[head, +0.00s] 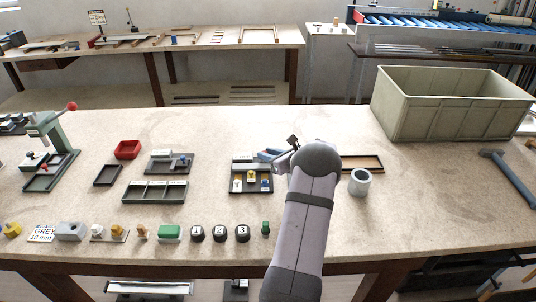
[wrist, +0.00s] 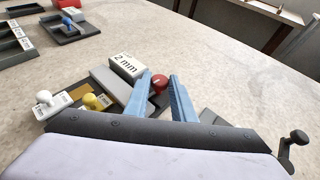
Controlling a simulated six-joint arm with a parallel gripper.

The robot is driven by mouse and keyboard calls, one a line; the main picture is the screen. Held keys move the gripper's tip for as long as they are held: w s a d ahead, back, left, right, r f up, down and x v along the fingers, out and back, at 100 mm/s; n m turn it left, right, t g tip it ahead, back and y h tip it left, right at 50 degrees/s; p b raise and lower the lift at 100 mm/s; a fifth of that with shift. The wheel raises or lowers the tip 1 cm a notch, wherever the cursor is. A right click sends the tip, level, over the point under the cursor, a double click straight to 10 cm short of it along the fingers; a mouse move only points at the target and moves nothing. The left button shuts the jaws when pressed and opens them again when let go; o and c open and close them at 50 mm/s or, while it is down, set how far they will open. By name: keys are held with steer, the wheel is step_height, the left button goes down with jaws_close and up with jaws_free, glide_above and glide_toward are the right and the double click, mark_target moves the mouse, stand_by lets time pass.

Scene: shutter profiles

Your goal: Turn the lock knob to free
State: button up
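A red round knob (wrist: 159,84) shows in the wrist view at the far end of a small fixture, beside a block marked "2 mm" (wrist: 126,68). I cannot tell which way it is turned. My gripper (wrist: 161,76) has two blue fingers pointing at the fixture, one on each side of the red knob in the picture. The fingers are apart, and I see no clear grip on the knob. The fixture also carries a white knob (wrist: 44,98) and a yellow knob (wrist: 91,101). In the head view my gripper (head: 270,154) is over the fixture's back right, hiding the red knob.
A grey cup (head: 359,182) and a brown tray (head: 362,162) stand right of my arm. A large bin (head: 440,110) is at the back right.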

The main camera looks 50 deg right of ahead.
steer(key=c, duration=0.3)
steer(key=shift+d, duration=0.1)
steer(key=shift+r+n+y, duration=0.1)
steer(key=shift+n+y, duration=0.3)
steer(key=shift+d+n+y, duration=0.1)
steer(key=shift+n+y, duration=0.3)
steer(key=shift+y, duration=0.1)
steer(key=o, duration=1)
steer(key=shift+c, duration=0.2)
